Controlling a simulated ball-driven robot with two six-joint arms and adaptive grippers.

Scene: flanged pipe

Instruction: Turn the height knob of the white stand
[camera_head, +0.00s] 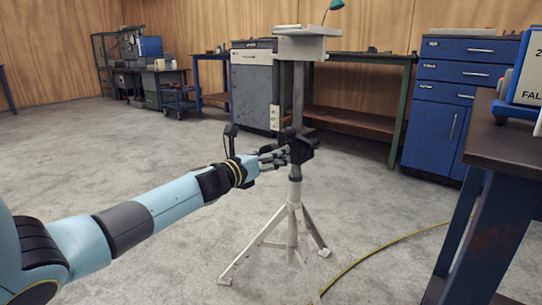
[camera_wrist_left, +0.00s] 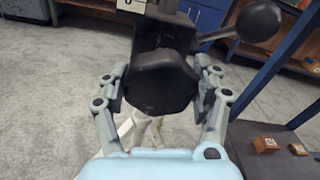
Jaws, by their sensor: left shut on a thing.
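The white stand (camera_head: 294,225) stands on the floor on spread legs, with a pale post and a flat top (camera_head: 300,45). A black clamp block (camera_head: 304,148) sits midway up the post. My left gripper (camera_head: 286,155) reaches it from the left, and its fingertips are at the block. In the left wrist view, a black faceted knob (camera_wrist_left: 162,82) lies between the two fingers of my left gripper (camera_wrist_left: 162,90), which is shut on it. A black lever with a ball end (camera_wrist_left: 258,20) sticks out at the upper right. My right gripper is not in view.
A dark-topped table (camera_head: 505,145) with a blue box stands close on the right. Blue drawers (camera_head: 455,95), a grey cabinet (camera_head: 252,90) and a workbench stand behind. A yellow cable (camera_head: 385,247) lies on the floor right of the stand. The floor at left is clear.

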